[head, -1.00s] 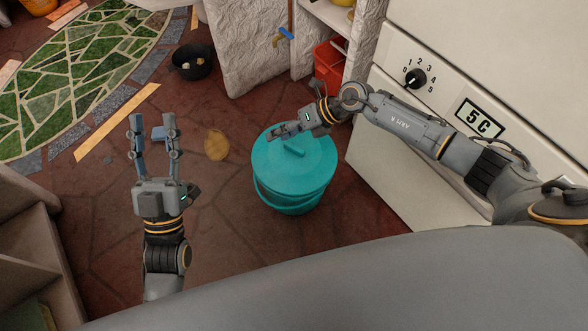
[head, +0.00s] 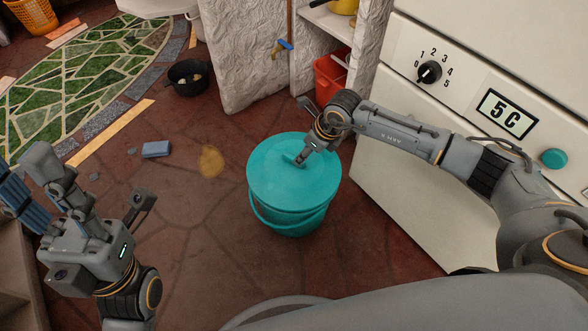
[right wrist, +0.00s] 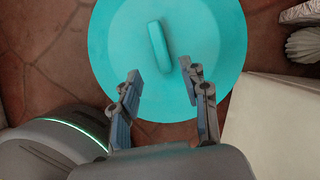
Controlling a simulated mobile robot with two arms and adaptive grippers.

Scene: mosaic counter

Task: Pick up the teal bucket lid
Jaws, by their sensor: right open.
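The teal bucket (head: 290,218) stands upright on the floor with its round teal lid (head: 275,178) on top. The lid has a raised bar handle, seen in the right wrist view (right wrist: 159,47). My right gripper (head: 299,161) is over the lid, close to the handle. In the right wrist view the right gripper (right wrist: 162,80) is open, its fingers apart over the lid (right wrist: 215,40), with the handle ahead of the gap between them. Nothing is between the fingers. My left gripper (head: 32,178) is open and empty at the lower left, away from the bucket.
A white appliance (head: 400,190) with a dial and a 5C display stands right of the bucket. A red bin (head: 330,82) and textured white wall (head: 245,60) are behind. A black pot (head: 189,78), blue block (head: 156,149) and tan round patch (head: 211,162) are on the floor, left.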

